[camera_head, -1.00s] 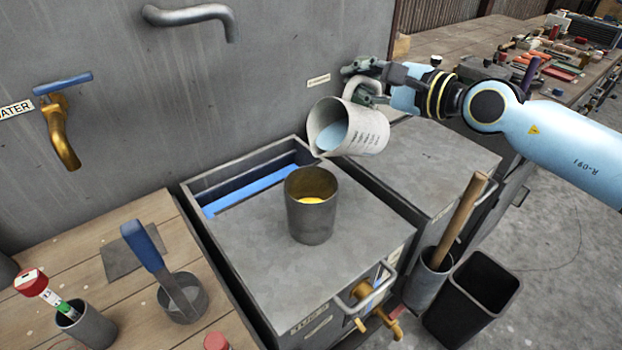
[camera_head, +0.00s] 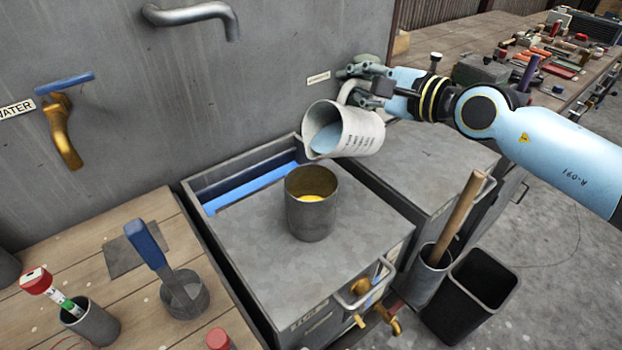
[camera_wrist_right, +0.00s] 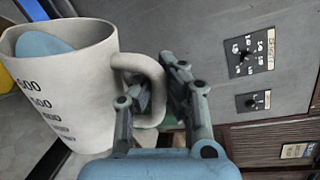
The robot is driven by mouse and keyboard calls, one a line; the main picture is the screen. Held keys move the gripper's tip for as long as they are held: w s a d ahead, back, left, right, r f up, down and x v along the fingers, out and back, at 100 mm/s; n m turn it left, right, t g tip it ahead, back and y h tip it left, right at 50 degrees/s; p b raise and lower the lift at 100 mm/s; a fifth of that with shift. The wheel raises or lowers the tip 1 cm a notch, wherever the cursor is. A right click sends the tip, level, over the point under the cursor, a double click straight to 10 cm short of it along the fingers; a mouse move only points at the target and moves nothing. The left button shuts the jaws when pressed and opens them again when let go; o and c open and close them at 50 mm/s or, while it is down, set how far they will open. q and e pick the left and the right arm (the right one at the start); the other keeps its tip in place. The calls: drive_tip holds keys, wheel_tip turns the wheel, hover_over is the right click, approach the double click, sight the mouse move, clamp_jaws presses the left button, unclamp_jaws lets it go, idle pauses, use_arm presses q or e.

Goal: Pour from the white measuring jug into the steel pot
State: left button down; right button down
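The white measuring jug (camera_head: 357,135) is held in the air up and to the right of the pot, tilted with its mouth to the left. Blue liquid shows inside it. The steel pot (camera_head: 310,217) stands upright on the grey metal top, with something yellow inside. No stream shows between them. My right gripper (camera_head: 362,82) is shut on the jug's handle. In the right wrist view the jug (camera_wrist_right: 85,90) is at the left, and the gripper's fingers (camera_wrist_right: 158,95) are on either side of the handle. My left gripper is not in view.
The pot's grey cabinet top (camera_head: 270,255) has free room around it. A blue-handled tool in a cup (camera_head: 186,300) and a red-capped tube in a cup (camera_head: 95,325) stand at left. A black bin (camera_head: 470,297) is at lower right. A wall with taps rises behind.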

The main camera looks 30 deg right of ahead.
sight(344, 101)
drive_tip(key=shift+a, duration=0.15)
drive_tip(key=shift+s+a+f+n, duration=0.1)
drive_tip(key=shift+a+n, duration=0.25)
drive_tip(key=shift+n, duration=0.05)
drive_tip(key=shift+a+f, duration=0.1)
drive_tip(key=shift+a, duration=0.05)
idle(0.5)
drive_tip(key=shift+s+a+f+n, duration=0.1)
drive_tip(key=shift+a+f+n, duration=0.15)
drive_tip(key=shift+a+n, duration=0.25)
drive_tip(key=shift+a+f, duration=0.15)
idle(0.6)
drive_tip(key=shift+s+a+f+n+h, duration=0.15)
drive_tip(key=shift+a+f+n+h, duration=0.1)
drive_tip(key=shift+a+n+h, duration=0.3)
idle(0.6)
